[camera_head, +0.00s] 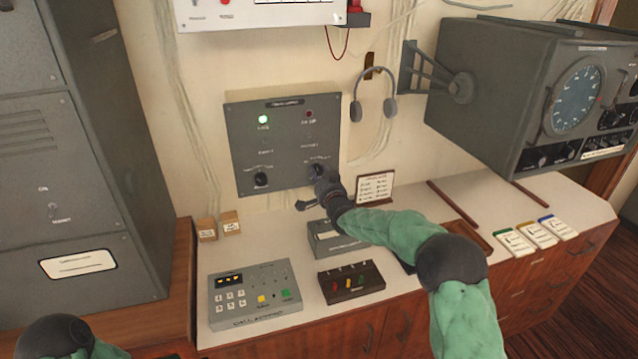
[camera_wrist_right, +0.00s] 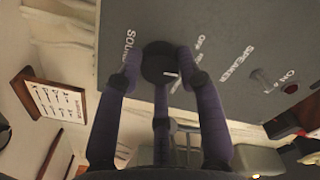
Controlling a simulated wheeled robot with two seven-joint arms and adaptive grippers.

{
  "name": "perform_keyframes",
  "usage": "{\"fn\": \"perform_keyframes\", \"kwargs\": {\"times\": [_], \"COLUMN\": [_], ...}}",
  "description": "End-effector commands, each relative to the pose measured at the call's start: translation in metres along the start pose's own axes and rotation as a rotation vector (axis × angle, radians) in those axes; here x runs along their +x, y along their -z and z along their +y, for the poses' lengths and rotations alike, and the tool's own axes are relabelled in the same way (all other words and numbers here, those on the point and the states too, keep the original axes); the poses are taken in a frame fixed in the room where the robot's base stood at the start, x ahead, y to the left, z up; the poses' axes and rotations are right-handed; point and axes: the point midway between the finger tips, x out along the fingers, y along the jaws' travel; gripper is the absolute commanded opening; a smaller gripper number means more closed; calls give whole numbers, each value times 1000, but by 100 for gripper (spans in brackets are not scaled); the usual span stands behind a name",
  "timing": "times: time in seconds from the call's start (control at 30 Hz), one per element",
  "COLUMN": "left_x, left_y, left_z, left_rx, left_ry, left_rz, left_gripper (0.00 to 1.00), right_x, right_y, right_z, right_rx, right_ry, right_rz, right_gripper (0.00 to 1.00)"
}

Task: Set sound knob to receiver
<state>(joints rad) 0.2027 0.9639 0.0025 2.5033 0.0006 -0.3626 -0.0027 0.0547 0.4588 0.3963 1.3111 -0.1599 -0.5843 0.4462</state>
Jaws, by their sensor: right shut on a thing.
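A grey wall panel (camera_head: 284,143) carries two dark knobs in its lower part. My right gripper (camera_head: 321,181) reaches the lower right knob (camera_head: 318,169) and partly hides it. In the right wrist view, my right gripper's (camera_wrist_right: 160,75) dark fingers are closed around the round black knob (camera_wrist_right: 157,58). A label starting "SOUN" is beside it, partly covered, with "OFF" and "SPEAKER" lettering nearby. A short white mark shows by the knob, but its exact setting is unclear. Part of my left arm shows at bottom left; its gripper is out of frame.
The left panel knob (camera_head: 261,179) sits beside a green lamp's column (camera_head: 263,119). Headphones (camera_head: 373,100) hang to the right. Below on the counter are a keypad box (camera_head: 253,296), a dark box with coloured controls (camera_head: 351,281) and a small framed card (camera_head: 375,188).

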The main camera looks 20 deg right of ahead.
Motion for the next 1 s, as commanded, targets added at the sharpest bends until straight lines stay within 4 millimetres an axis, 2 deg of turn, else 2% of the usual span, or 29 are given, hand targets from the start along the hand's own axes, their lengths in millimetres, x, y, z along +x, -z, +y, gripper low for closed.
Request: {"fn": "perform_keyframes", "kwargs": {"times": [0.03, 0.3, 0.77, 0.8, 0.87, 0.9, 1.0], "left_x": [6, 14, 15, 15, 15, 15, 15], "left_y": [0, 1, 1, 1, 1, 1, 1], "left_z": [-2, -5, -5, -5, -5, -5, -5], "left_rx": [0, 0, 0, 0, 0, 0, 0], "left_ry": [0, 0, 0, 0, 0, 0, 0], "left_rz": [0, 0, 0, 0, 0, 0, 0], "left_gripper": [31, 31, 31, 31, 31, 31, 31], "right_x": [1, 1, 1, 1, 1, 1, 1], "right_y": [12, 14, 16, 16, 16, 15, 13], "right_z": [-3, -3, -3, -3, -3, -3, -2], "right_rx": [22, 107, 123, 122, 122, 122, 122], "right_ry": [9, 8, 8, 8, 8, 7, 6], "right_rz": [24, 25, 27, 27, 27, 26, 21], "right_gripper": [5, 5, 5, 40, 57, 61, 61]}}
